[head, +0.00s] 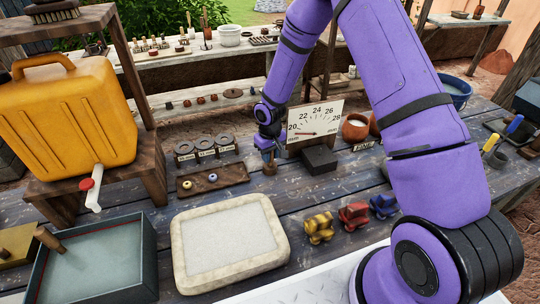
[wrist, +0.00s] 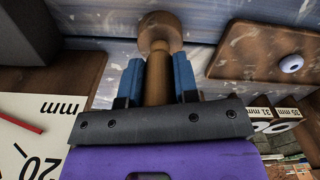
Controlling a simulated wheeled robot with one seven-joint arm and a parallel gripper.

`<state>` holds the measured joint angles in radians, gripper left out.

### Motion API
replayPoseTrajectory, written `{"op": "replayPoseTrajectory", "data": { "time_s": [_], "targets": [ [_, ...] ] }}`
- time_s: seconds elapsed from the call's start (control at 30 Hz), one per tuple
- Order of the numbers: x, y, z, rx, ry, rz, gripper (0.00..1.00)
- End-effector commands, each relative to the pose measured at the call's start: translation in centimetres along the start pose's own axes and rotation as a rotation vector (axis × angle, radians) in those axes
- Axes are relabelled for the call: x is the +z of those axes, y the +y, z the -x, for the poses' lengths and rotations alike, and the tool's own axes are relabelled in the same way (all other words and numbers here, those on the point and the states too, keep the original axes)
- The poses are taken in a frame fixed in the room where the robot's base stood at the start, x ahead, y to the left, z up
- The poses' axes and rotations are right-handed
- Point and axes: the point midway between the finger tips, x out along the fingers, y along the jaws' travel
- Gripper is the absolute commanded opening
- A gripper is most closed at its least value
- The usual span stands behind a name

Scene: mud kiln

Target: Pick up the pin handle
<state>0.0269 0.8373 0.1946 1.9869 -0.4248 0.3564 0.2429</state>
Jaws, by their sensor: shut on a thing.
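The pin handle is a turned wooden piece with a slim shaft and a wide round end; in the wrist view the pin handle (wrist: 158,80) sits between the two blue fingers. My gripper (wrist: 158,75) is shut on its shaft, and the round end sticks out beyond the fingertips. In the head view the pin handle (head: 270,167) shows small and brown below my gripper (head: 268,152), between the dark wooden board and the dark block. I cannot tell whether its round end touches the table.
A dark board (head: 232,177) with two small rings lies left of my gripper; several grey washers stand behind it. A dark block (head: 320,160) and a dial gauge board (head: 315,122) are close on the right.

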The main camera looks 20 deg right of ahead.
Motion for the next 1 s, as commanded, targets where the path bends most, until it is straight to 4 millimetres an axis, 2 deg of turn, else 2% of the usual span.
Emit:
{"op": "replayPoseTrajectory", "data": {
  "time_s": [0.17, 0.33, 0.8, 1.0],
  "targets": [
    [0.0, 0.0, 1.3, 0.0, 0.002, -0.001, 0.05],
    [-0.1, 0.0, 3.7, 0.0, 0.004, 0.0, 0.05],
    [11.2, 2.6, 4.4, 0.0, -0.002, -0.001, 0.05],
    [14.2, 3.3, 4.7, 0.0, -0.001, -0.001, 0.05]
  ]
}}
